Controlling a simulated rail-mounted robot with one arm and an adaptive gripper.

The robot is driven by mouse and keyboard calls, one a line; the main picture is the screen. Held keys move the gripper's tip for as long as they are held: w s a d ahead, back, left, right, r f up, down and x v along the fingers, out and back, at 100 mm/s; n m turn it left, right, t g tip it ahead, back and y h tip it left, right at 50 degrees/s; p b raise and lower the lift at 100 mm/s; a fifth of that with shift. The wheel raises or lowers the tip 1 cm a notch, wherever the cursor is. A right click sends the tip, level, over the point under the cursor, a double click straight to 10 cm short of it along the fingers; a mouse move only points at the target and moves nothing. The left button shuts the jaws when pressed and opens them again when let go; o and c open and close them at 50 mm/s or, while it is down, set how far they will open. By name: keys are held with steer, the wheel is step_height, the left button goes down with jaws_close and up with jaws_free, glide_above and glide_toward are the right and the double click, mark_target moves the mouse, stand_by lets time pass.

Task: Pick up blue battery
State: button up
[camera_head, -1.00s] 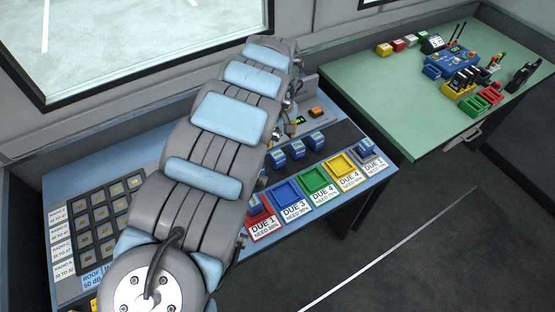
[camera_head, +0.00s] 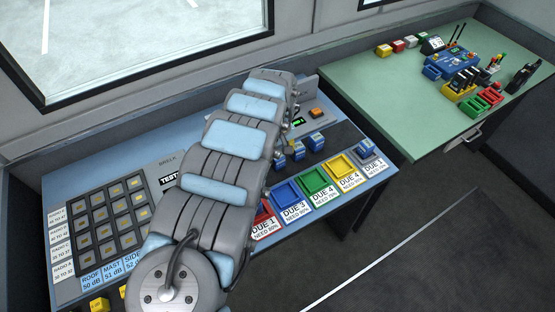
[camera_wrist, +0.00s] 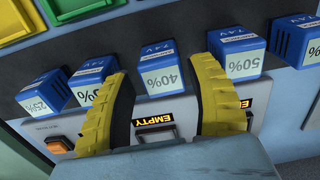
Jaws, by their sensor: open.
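Several blue batteries with white percent labels stand in a row on a dark strip. In the wrist view, the battery labelled 40% (camera_wrist: 163,74) lies between the two yellow fingers of my gripper (camera_wrist: 163,68). The fingers are open and spread to either side of it; I cannot tell whether they touch it. The battery labelled 50% (camera_wrist: 240,54) is right of the right finger. Another battery (camera_wrist: 92,78) is partly hidden by the left finger, and one more (camera_wrist: 45,92) stands farther left. In the head view, batteries (camera_head: 316,140) show right of my arm, which hides my gripper.
Red, blue (camera_head: 288,191), green (camera_head: 314,180), yellow (camera_head: 341,166) and grey trays with DUE labels line the desk's front edge. The grey tray holds a battery (camera_head: 365,148). A tester panel reads EMPTY (camera_wrist: 154,121). A green table (camera_head: 395,110) stands at right.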

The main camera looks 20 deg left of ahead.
mark_target(278, 161)
steer(key=shift+a+f+p, duration=0.15)
steer(key=shift+f+p, duration=0.2)
steer(key=shift+f, duration=1.75)
jaws_close()
